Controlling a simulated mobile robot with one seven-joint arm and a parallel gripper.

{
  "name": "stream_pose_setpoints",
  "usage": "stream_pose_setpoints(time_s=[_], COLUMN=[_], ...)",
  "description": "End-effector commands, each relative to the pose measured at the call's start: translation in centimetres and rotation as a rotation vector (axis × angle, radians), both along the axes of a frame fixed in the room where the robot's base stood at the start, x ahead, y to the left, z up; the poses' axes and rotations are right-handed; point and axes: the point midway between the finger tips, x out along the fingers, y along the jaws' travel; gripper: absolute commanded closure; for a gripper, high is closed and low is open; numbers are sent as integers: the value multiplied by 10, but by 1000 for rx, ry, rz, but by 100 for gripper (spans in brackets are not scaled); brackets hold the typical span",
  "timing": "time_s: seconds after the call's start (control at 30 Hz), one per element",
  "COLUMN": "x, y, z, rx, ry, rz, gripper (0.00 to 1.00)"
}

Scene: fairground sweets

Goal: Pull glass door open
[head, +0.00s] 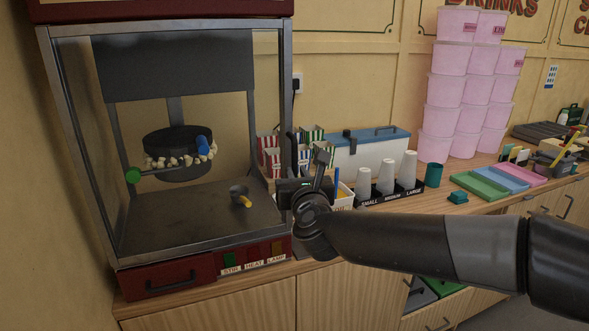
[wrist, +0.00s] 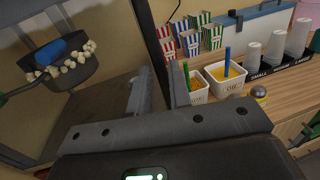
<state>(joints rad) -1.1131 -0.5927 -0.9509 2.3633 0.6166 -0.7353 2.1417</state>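The popcorn machine's glass door (head: 180,215) has a grey metal frame and fills the front of the cabinet at left. It looks closed, with its frame lined up with the cabinet. A dark upright handle (head: 291,150) stands at the door's right edge. My gripper (head: 318,165) is just right of this edge, near the handle. In the wrist view, my gripper (wrist: 158,78) has its two grey fingers apart, with a narrow gap between them. The door's dark upright edge (wrist: 152,35) runs down toward this gap. I cannot tell whether the fingers touch the handle.
Inside the cabinet are a dark kettle (head: 178,142) with popcorn and a small scoop (head: 240,195). Striped boxes (head: 270,160), a white tub (head: 342,195), paper cups (head: 386,175) and a cool box (head: 365,150) crowd the counter right of the machine. Pink tubs (head: 455,90) stand farther right.

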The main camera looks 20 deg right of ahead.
Motion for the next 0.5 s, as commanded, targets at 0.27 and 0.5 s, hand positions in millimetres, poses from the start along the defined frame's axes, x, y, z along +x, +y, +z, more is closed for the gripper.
stream_pose_setpoints(time_s=[0.27,0.5], x=[26,33], y=[-4,-6], z=[0,0], rx=[-1,-2], ry=[0,-1], rz=[2,1], gripper=[82,82])
